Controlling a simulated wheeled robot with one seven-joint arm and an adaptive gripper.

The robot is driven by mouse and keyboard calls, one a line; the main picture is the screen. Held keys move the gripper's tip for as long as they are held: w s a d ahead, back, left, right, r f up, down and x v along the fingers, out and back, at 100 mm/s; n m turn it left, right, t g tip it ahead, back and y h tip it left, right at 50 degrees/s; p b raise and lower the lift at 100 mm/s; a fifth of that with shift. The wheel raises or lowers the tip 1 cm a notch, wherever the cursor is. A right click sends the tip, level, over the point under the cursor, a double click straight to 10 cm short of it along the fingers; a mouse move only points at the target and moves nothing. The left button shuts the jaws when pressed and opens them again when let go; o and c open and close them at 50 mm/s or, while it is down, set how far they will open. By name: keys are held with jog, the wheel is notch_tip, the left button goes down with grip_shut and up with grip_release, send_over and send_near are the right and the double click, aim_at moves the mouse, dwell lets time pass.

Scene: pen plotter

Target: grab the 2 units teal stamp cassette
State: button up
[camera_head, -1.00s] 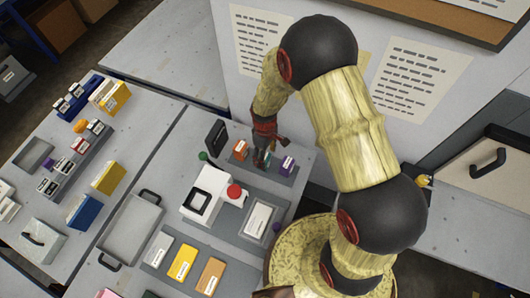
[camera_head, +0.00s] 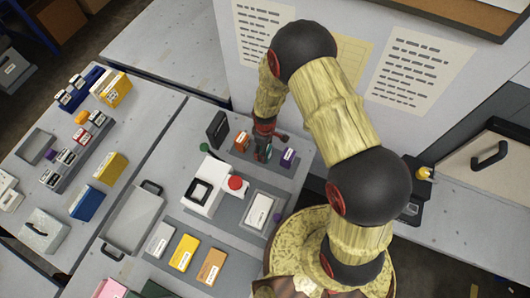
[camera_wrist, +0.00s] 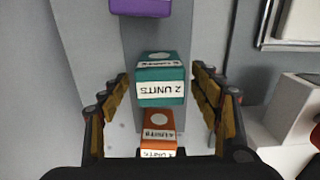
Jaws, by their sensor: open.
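The teal stamp cassette (camera_wrist: 160,75) has a white label reading "2 UNITS" and stands between an orange and a purple cassette. My gripper (camera_wrist: 162,105) is open, with its fingers on either side of the teal cassette's row in the wrist view. The cassette lies between the fingers' far ends, and I see gaps on both sides. In the head view my gripper (camera_head: 263,152) points down over the teal cassette (camera_head: 264,153), which is mostly hidden behind it.
The orange cassette (camera_wrist: 158,128) is nearer in the wrist view, and the purple cassette (camera_wrist: 140,7) is beyond. A white device with a red knob (camera_head: 235,183) stands close by. A dark upright block (camera_head: 217,130) is left of the cassettes.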

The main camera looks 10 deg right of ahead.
jog(key=shift+c, duration=1.4)
jog(key=c, duration=1)
